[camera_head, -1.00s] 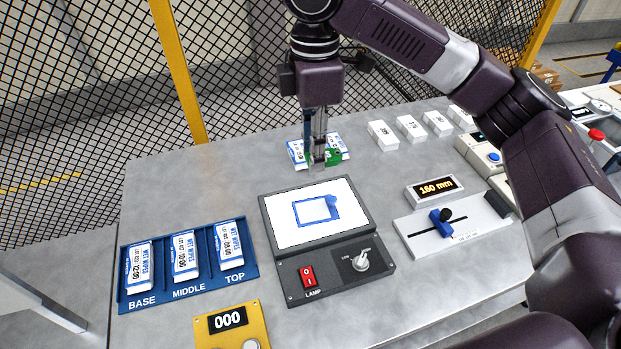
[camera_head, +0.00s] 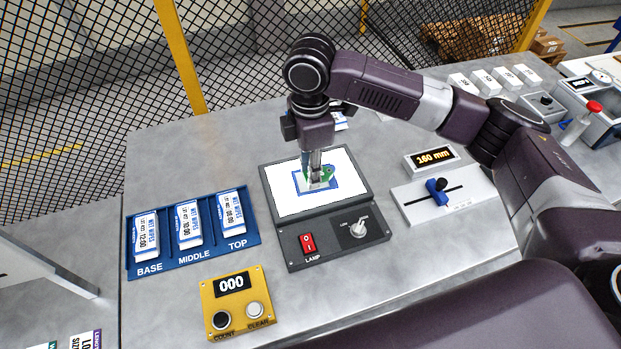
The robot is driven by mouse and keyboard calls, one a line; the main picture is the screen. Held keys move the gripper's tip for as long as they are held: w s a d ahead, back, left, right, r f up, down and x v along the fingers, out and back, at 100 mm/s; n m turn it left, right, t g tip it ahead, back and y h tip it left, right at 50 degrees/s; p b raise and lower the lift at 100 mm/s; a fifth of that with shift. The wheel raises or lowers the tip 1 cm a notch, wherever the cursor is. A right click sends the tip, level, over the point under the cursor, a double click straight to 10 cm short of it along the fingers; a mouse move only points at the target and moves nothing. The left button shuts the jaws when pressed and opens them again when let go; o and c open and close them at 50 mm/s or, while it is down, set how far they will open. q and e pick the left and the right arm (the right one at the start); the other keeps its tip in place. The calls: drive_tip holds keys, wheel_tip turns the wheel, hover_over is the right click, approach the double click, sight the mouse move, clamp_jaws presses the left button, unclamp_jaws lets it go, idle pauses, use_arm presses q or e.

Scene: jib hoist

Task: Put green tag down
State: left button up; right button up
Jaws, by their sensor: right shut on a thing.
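My right gripper (camera_head: 316,180) points down over the lit white screen of the lamp box (camera_head: 284,204). It is shut on the green tag (camera_head: 327,175), which shows only as small green patches around the fingertips. The tag is over the blue outline (camera_head: 303,192) drawn on the screen. I cannot tell whether it touches the screen. My left gripper is not in view.
A blue tray (camera_head: 165,268) with wet wipes packs in BASE, MIDDLE and TOP slots is at left. A yellow counter box (camera_head: 237,297) reading 000 is in front. A slider panel (camera_head: 464,202) and a 160 mm display (camera_head: 431,157) are at right. White blocks (camera_head: 486,82) stand at back right.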

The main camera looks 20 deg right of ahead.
sight(311, 191)
drive_tip(key=shift+f+p, duration=0.3)
drive_tip(key=shift+f, duration=1.75)
drive_tip(key=shift+f, duration=0.1)
drive_tip(key=o, duration=0.9)
drive_tip(key=shift+o, duration=0.2)
drive_tip(key=shift+r, duration=0.45)
wheel_tip(311, 191, up, 12)
drive_tip(key=b, duration=0.2)
drive_tip(key=shift+f+b, duration=0.25)
drive_tip(key=shift+b, duration=0.15)
